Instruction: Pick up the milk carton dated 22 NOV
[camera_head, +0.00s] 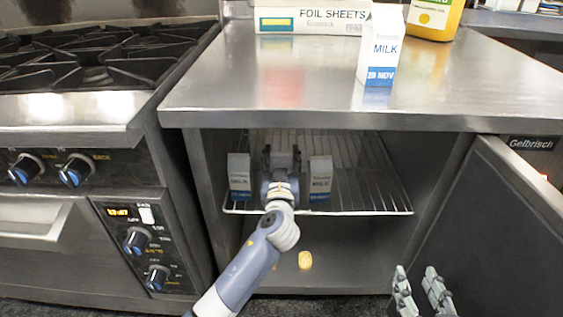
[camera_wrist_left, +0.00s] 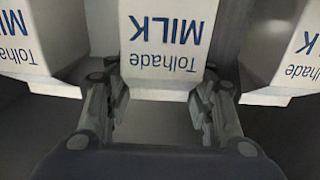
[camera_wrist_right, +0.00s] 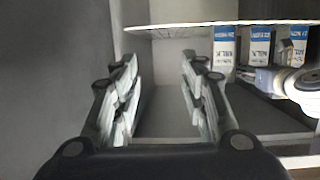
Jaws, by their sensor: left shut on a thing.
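Three white and blue milk cartons stand in a row on the wire shelf inside the open cabinet: a left one (camera_head: 239,176), a right one (camera_head: 320,178) and a middle one, hidden in the head view behind my left gripper (camera_head: 282,160). In the left wrist view the middle carton (camera_wrist_left: 167,45) sits between the fingers of my left gripper, which is shut on it. Its date is not readable. Another milk carton (camera_head: 381,45) stands on the counter; its blue label seems to read 29 NOV. My right gripper (camera_head: 421,292) is open and empty, low at the right.
The wire shelf (camera_head: 375,190) has free room on its right. The cabinet door (camera_head: 500,240) stands open at the right. A small yellow object (camera_head: 305,260) lies on the cabinet floor. A foil sheets box (camera_head: 310,18) and a yellow container (camera_head: 436,15) stand on the counter (camera_head: 250,80).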

